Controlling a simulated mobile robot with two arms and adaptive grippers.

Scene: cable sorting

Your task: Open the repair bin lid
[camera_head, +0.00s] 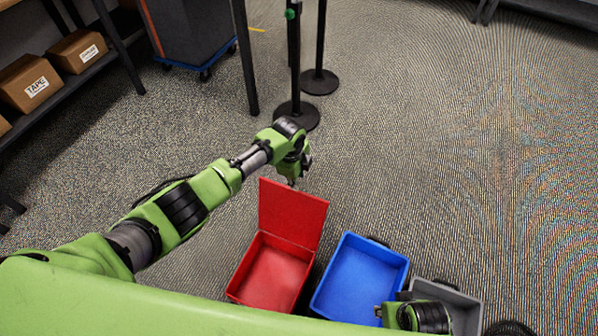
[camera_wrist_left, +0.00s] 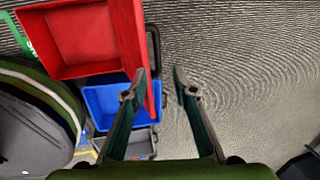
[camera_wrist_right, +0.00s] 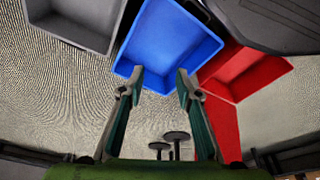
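The red bin (camera_head: 272,278) stands on the floor with its red lid (camera_head: 292,212) swung up at its far edge, so the inside is exposed and looks empty. No label naming it the repair bin is readable. My left gripper (camera_head: 298,176) is just above and behind the lid's top edge. In the left wrist view the lid (camera_wrist_left: 131,38) shows nearly edge-on beside the left finger; contact is unclear. The left fingers (camera_wrist_left: 160,78) are apart with nothing between them. My right gripper (camera_wrist_right: 160,78) is open and empty, near the blue bin (camera_wrist_right: 165,45).
The blue bin and a grey bin (camera_head: 464,302) stand open to the right of the red one. Black posts (camera_head: 297,112) stand behind the bins. A shelf with boxes (camera_head: 30,82) is at the far left. The carpet at right is clear.

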